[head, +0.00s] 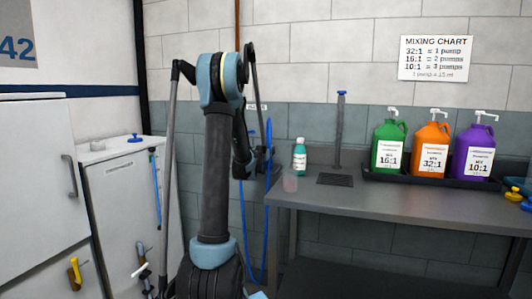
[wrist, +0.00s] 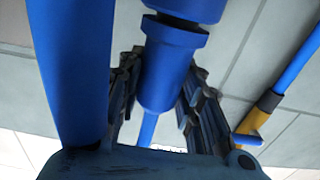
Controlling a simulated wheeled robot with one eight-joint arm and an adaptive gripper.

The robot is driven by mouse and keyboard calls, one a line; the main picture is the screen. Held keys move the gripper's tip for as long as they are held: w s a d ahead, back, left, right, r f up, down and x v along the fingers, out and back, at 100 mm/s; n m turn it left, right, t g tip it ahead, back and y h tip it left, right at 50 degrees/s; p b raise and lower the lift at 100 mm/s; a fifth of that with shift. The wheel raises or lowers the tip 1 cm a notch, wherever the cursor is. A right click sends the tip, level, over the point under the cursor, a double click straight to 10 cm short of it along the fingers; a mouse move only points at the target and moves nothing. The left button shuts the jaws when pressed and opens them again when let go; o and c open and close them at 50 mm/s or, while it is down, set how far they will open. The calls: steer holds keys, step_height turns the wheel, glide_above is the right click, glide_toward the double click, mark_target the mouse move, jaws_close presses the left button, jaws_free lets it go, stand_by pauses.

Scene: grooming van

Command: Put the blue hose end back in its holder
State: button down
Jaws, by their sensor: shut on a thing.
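My gripper (wrist: 160,92) is shut on the blue hose end (wrist: 165,72), a blue cylinder with a collar, in the wrist view. In the head view my gripper (head: 262,160) is beside the back wall, left of the counter, partly hidden by my arm. A blue piece (head: 268,132) rises above it, and blue hose (head: 265,225) hangs below it. A wide blue length (wrist: 72,70) crosses the left of the wrist view. The holder cannot be made out; a small white label (head: 262,107) is on the wall above the gripper.
The grey counter (head: 400,205) is right of my gripper. Several jugs stand in a dark tray (head: 400,178). A blue pipe with a brown fitting (wrist: 268,102) shows in the wrist view.

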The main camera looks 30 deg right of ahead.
steer(key=shift+f, duration=0.25)
steer(key=c, duration=1.1)
jaws_free()
steer(key=shift+o, duration=0.2)
